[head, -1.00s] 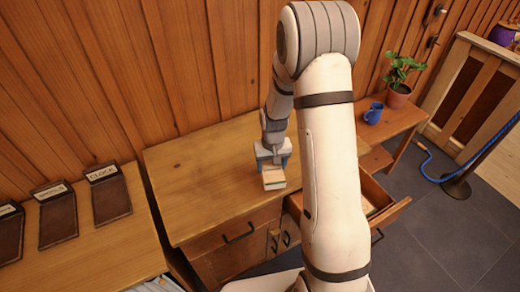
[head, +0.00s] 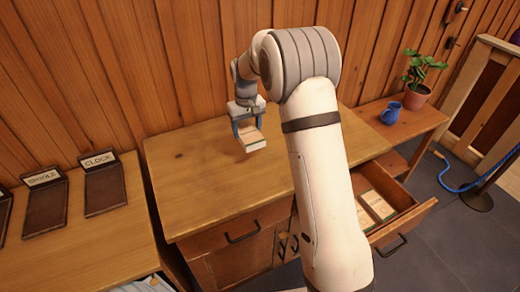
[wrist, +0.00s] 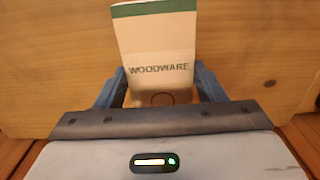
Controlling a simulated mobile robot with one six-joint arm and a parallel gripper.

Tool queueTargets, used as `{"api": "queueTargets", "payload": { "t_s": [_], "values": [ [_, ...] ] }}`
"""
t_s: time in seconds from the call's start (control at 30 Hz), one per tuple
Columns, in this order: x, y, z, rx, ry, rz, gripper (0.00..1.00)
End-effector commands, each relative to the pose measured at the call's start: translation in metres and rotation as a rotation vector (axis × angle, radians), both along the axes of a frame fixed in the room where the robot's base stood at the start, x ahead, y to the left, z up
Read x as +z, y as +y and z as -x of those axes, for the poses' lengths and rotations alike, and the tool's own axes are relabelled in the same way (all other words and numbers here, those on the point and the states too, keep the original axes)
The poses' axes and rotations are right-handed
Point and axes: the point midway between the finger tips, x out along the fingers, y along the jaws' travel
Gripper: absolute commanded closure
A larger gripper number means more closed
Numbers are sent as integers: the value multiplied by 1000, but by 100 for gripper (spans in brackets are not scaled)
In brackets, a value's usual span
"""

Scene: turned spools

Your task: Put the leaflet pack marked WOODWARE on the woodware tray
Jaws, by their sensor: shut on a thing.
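My gripper (head: 246,126) is shut on the leaflet pack (head: 252,141), a pale block with a green band, and holds it above the wooden cabinet top. In the wrist view the pack (wrist: 155,45) reads WOODWARE, with blue fingers on both sides of it. On the left table lie dark trays with labels: one reads CLOCK (head: 104,190), one seems to read SPOOLS (head: 46,208). A third tray (head: 4,212) is cut off at the left edge and its label is not readable. I cannot tell which tray is the woodware one.
The cabinet top (head: 190,190) is bare. Its open drawer (head: 408,222) at the right holds more packs (head: 376,205). A gap separates the cabinet from the left table (head: 90,250).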

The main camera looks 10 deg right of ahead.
Motion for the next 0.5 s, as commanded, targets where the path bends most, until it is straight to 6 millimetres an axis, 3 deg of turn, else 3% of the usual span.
{"api": "queueTargets", "payload": {
  "t_s": [0.2, 0.5],
  "values": [
    [-39, 0, 1, 0, 4, 0, 63],
    [-68, 0, 1, 0, 3, 0, 63]
  ]
}}
